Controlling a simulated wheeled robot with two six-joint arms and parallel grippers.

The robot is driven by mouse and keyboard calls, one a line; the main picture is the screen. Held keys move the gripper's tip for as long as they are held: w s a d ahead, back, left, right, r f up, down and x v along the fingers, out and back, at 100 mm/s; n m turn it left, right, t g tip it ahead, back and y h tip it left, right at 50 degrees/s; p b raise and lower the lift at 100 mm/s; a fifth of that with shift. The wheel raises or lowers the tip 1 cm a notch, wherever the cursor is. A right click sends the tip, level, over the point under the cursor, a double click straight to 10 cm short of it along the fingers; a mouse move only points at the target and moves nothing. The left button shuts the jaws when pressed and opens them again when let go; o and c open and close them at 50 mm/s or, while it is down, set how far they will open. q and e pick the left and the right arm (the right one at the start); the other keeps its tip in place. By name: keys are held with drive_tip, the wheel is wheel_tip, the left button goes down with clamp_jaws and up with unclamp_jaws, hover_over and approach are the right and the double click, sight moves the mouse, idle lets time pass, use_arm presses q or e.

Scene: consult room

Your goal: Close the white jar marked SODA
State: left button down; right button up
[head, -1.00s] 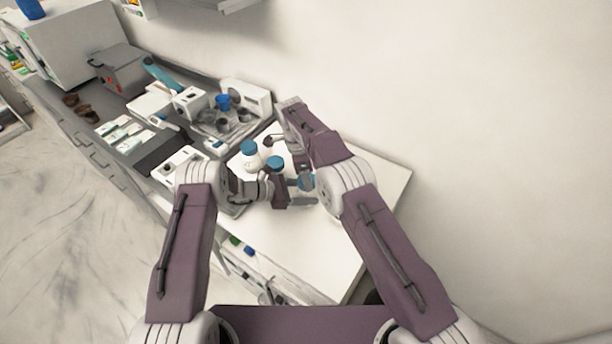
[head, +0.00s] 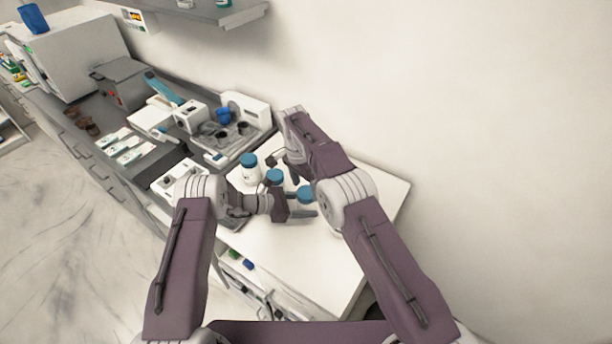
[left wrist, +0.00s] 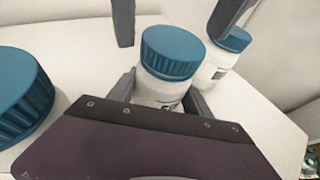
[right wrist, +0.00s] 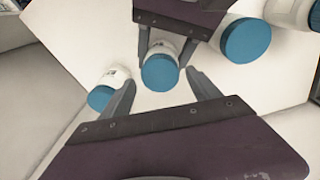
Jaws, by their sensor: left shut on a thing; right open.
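A white jar with a ribbed blue lid is held upright in my left gripper (left wrist: 163,92). Its lid (left wrist: 172,52) sits on top of it; I cannot tell how tight. Its label is partly hidden and I cannot read the name. In the head view this lid (head: 305,194) shows beside my right arm. My right gripper (right wrist: 161,88) is open, its fingers spread on either side of the held jar's lid (right wrist: 160,73). In the left wrist view its fingers come down from above, apart from the lid.
Other blue-lidded white jars stand close by: one behind the held jar (left wrist: 218,66), a near one (head: 274,177) and one further left (head: 249,171). A tray of instruments (head: 228,152) lies beyond. The white worktop (head: 290,258) is clear toward me. A shelf (head: 225,12) hangs on the wall.

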drive_tip(key=n, duration=0.3)
drive_tip(key=r+n, duration=0.1)
drive_tip(key=n, duration=0.2)
drive_tip(key=shift+r, duration=0.15)
drive_tip(key=n, duration=0.3)
drive_tip(key=shift+r+n, duration=0.3)
drive_tip(key=shift+n, duration=0.1)
drive_tip(key=n, duration=0.3)
drive_tip(key=r+n, duration=0.1)
drive_tip(key=n, duration=0.2)
drive_tip(key=shift+d+y, duration=0.1)
drive_tip(key=shift+y, duration=0.2)
drive_tip(key=n, duration=0.3)
drive_tip(key=shift+r, duration=0.4)
drive_tip(key=n, duration=0.3)
drive_tip(key=r+n, duration=0.1)
drive_tip(key=n, duration=0.4)
drive_tip(key=r+n, duration=0.1)
drive_tip(key=n, duration=0.2)
drive_tip(key=shift+n+y, duration=0.3)
drive_tip(key=n, duration=0.3)
drive_tip(key=shift+r+n, duration=0.3)
drive_tip(key=shift+n, duration=0.1)
